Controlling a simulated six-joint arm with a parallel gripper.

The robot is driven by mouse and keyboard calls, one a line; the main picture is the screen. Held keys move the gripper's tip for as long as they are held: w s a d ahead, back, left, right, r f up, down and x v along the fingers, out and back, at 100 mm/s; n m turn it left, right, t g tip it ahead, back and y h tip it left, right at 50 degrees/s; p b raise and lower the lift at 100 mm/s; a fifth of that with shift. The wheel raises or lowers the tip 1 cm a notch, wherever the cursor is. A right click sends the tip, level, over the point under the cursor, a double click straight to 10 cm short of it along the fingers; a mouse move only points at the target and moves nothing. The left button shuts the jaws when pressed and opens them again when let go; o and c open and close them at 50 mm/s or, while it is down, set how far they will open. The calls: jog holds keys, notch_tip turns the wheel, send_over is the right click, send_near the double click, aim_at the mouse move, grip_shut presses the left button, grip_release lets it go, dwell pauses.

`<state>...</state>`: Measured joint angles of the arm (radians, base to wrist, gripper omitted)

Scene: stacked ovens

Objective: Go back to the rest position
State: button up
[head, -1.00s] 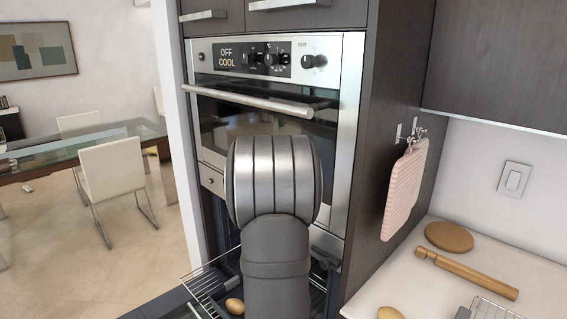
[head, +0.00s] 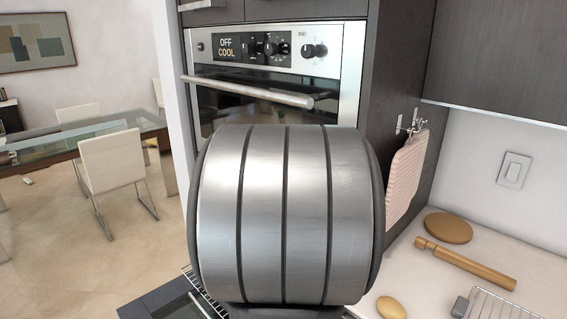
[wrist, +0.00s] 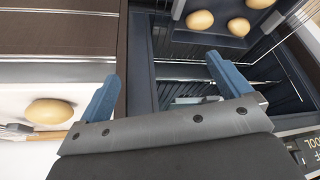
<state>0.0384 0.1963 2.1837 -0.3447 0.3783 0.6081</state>
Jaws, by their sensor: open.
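My gripper (wrist: 165,82) shows in the wrist view with its two blue fingers wide apart and nothing between them. It is not visible in the head view, where my own arm fills the middle. In the wrist view, several brown potato-like items (wrist: 200,20) lie beyond the fingers, in or over the dark lower oven (wrist: 180,70) with its wire rack. Another such item (wrist: 47,111) lies on a pale counter left of the left finger. The lower oven is mostly hidden behind my arm in the head view.
The upper oven (head: 265,45) is shut and its display reads OFF COOL. A dark open door (head: 165,300) juts out low at left. On the right counter are a brown item (head: 391,308), a rolling pin (head: 465,263), a round board (head: 449,228) and a wire rack (head: 500,308).

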jog(key=shift+n+y, duration=0.3)
jog(key=shift+n, duration=0.4)
jog(key=shift+s+d+r, duration=0.45)
jog(key=shift+s+r, duration=0.25)
jog(key=shift+s, duration=0.15)
jog(key=shift+s+d+r, duration=0.4)
jog(key=shift+s+r, duration=0.25)
jog(key=shift+s, duration=0.15)
